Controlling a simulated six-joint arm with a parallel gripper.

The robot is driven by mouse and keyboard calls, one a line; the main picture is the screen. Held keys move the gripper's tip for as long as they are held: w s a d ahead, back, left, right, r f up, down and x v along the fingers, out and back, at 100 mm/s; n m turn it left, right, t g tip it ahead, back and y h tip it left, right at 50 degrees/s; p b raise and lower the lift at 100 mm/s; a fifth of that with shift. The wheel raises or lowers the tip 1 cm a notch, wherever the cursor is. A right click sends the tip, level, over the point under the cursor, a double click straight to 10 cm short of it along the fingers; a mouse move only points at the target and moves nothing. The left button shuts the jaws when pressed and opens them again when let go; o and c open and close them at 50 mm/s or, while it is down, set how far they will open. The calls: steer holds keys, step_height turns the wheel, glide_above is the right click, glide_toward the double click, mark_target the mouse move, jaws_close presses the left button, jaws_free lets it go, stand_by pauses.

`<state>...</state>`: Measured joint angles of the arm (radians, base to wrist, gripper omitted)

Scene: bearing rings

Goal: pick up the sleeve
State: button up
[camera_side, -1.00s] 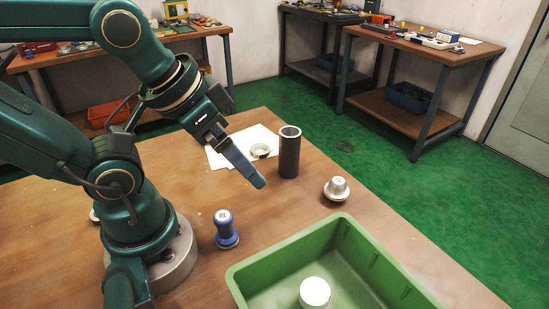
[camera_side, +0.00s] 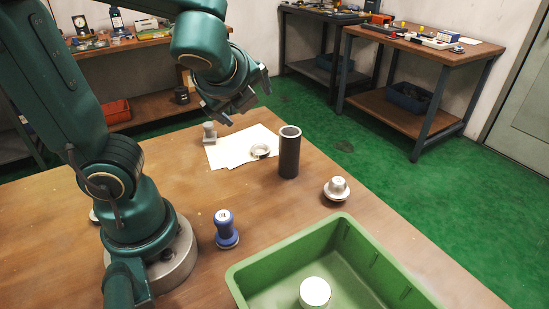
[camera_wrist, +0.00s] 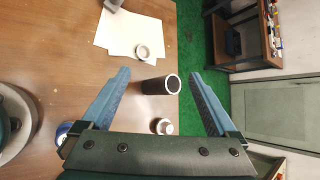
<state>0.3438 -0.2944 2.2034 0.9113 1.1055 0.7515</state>
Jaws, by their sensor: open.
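The sleeve, a dark hollow cylinder (camera_side: 289,155) with a pale rim, stands upright on the wooden table, just right of the white paper. In the wrist view the sleeve (camera_wrist: 155,86) shows between my fingers, its open end facing the camera. My gripper (camera_side: 247,97) is open and empty, above and to the left of the sleeve in the side view and clear of it. Both fingers of my gripper (camera_wrist: 158,74) are spread wide in the wrist view.
A bearing ring (camera_side: 260,150) lies on the paper (camera_side: 228,152), with a grey part (camera_side: 209,134) at its left edge. A silver flanged part (camera_side: 336,189) is right of the sleeve. A blue-handled tool (camera_side: 226,229) and a green bin (camera_side: 255,272) are nearer the front.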

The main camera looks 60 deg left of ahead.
mark_target(287, 138)
steer(key=w+d+r+m+t+y, duration=0.15)
steer(key=w+m+t, duration=0.25)
steer(key=w+m, duration=0.55)
steer(key=shift+m, duration=0.85)
steer(key=f, duration=0.3)
steer(key=s+f, duration=0.1)
steer(key=f, duration=0.3)
steer(key=s+f, duration=0.1)
steer(key=f, duration=0.2)
steer(key=shift+s+f, duration=0.2)
steer(key=shift+f, duration=0.2)
steer(key=shift+x, duration=2.55)
jaws_close()
